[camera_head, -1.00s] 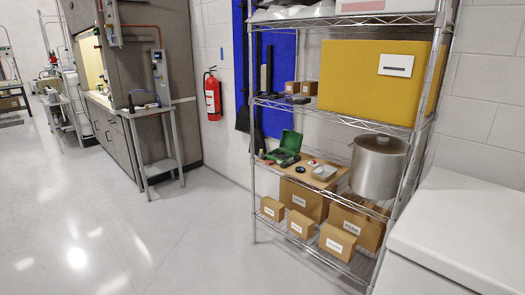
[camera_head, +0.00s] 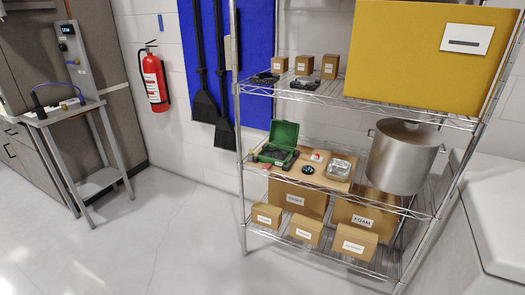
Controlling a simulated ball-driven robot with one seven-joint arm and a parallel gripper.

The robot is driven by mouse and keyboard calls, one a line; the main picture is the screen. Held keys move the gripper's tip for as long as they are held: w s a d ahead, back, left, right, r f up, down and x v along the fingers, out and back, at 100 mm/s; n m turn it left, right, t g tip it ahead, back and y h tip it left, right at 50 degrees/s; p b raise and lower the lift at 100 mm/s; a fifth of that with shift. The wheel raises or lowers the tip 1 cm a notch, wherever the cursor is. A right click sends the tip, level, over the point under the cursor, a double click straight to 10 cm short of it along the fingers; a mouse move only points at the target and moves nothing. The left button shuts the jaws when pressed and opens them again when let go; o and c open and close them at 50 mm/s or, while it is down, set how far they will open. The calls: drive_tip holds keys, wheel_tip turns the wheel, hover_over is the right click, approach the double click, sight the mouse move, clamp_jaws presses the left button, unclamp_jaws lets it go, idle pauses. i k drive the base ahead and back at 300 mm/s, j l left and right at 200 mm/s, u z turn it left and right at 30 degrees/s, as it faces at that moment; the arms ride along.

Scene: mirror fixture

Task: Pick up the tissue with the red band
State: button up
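A small white item with a red mark (camera_head: 317,156), possibly the tissue with the red band, lies on a brown board (camera_head: 318,180) on the middle shelf of the wire rack. It is too small to make out clearly. An open green case (camera_head: 278,143) is to its left. A black round item (camera_head: 306,169) lies just in front of it. A clear or silvery container (camera_head: 340,170) stands to its right. My gripper is not in view.
A large metal pot (camera_head: 404,157) stands right of the board. A yellow box (camera_head: 420,55) sits on the shelf above, and several cardboard boxes (camera_head: 300,200) below. A rack post (camera_head: 239,130) stands at the left front. The floor (camera_head: 165,235) left of the rack is clear.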

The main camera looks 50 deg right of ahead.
sight(317, 159)
drive_tip(key=i+z, duration=0.35)
drive_tip(key=i, duration=0.25)
drive_tip(key=i+j+z, duration=0.2)
drive_tip(key=i+z, duration=0.15)
drive_tip(key=i, duration=0.25)
